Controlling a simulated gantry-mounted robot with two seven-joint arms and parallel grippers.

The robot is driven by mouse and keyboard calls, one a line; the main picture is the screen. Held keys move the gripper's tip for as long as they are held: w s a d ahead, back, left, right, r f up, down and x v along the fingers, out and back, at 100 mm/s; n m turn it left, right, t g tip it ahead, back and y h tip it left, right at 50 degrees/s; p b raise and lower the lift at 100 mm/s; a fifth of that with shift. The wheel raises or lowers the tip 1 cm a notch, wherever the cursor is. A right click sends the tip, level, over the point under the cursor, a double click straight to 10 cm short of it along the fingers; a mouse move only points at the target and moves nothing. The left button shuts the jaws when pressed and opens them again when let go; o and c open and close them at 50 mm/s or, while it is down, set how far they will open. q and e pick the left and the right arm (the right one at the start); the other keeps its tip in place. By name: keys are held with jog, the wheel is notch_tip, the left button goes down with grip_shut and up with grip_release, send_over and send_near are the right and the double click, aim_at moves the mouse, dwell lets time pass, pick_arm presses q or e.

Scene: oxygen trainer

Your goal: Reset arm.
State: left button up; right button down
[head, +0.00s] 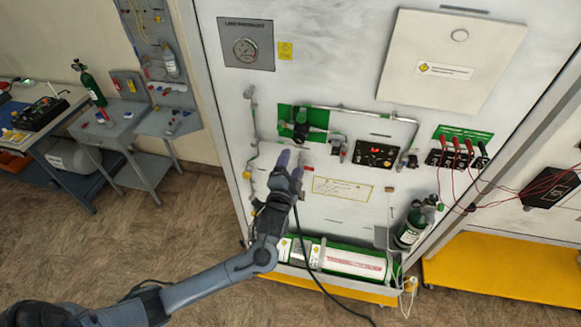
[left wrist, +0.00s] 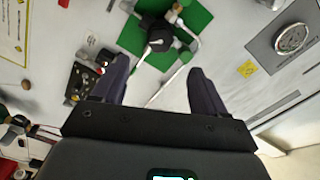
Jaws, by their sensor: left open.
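My left arm reaches up from the bottom left in the head view. Its gripper (head: 288,166) is in front of the white panel, below a dark valve (head: 302,124) on a green plate (head: 285,112). In the left wrist view the two fingers of the gripper (left wrist: 160,88) are spread apart, with nothing between them. The dark valve (left wrist: 157,32) and the green plate (left wrist: 196,15) lie beyond the fingertips, apart from them. My right gripper is in neither view.
The white panel carries a gauge (head: 246,48), a black control box (head: 377,154) and red-cabled connectors (head: 456,153). A large white and green cylinder (head: 350,263) lies at its foot. A small green cylinder (head: 412,228) stands at right. A workbench (head: 60,122) is at left.

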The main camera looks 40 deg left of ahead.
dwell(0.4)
pick_arm(q)
jog(key=s+d+f+g+h+p, duration=0.2)
jog(key=s+d+f+g+h, duration=0.35)
jog(key=s+f, duration=0.75)
jog(key=s+d+r+n+g+h, duration=0.1)
jog(key=s+d+n+g, duration=0.1)
jog(key=s+d, duration=0.3)
jog(key=s+d+r+n+g+h, duration=0.1)
jog(key=s+d+n+g+h, duration=0.1)
jog(key=s, duration=1)
jog(key=d+n+g, duration=0.1)
jog(key=d+g, duration=0.1)
jog(key=d, duration=0.1)
jog(key=shift+s+r+g, duration=0.3)
jog(key=shift+r+g, duration=0.05)
